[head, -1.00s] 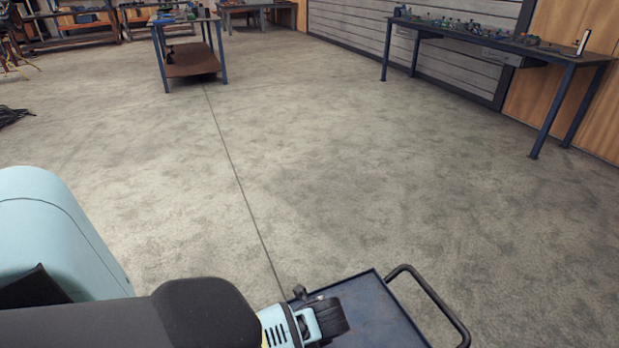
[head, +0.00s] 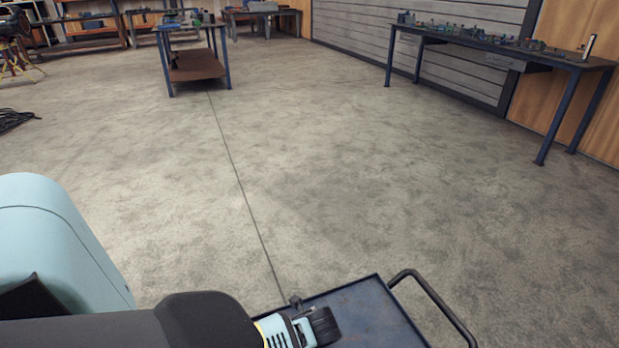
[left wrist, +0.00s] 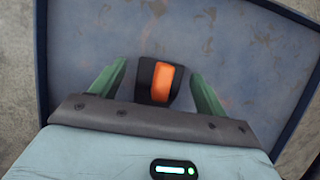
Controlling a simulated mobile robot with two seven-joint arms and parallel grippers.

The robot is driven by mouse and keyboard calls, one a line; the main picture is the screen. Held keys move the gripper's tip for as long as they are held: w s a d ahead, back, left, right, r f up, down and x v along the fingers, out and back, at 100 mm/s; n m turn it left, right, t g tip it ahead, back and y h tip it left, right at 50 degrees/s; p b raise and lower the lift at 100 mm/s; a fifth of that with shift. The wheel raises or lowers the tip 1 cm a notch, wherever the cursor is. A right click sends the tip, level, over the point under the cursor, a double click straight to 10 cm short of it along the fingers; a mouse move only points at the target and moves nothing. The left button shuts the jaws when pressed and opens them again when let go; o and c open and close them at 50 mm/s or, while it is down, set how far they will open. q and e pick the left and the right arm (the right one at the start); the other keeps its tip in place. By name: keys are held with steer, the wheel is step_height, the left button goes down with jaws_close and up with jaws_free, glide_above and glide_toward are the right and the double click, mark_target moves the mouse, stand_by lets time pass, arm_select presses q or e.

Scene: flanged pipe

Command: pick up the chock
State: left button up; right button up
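The chock (left wrist: 144,78) is a small black block with an orange band across it, seen in the left wrist view on the blue tray top (left wrist: 225,40) of a cart. My left gripper (left wrist: 158,70) is open, with its two green fingers on either side of the chock. A gap shows between the chock and each finger. I cannot tell how far the fingers are above the tray. In the head view my left arm reaches in over the cart (head: 375,315); its fingers and the chock are hidden there. My right gripper is not in view.
The cart has a black tube handle (head: 440,305) on its right and a raised rim around the tray. Beyond it is wide, clear concrete floor. Workbenches stand far off, one at the back left (head: 195,70) and one at the right (head: 480,42).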

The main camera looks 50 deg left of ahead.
arm_select(q)
steer(key=c, duration=1.1)
steer(key=shift+c, duration=0.2)
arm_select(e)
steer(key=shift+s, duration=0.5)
arm_select(q)
steer(key=shift+r, duration=0.1)
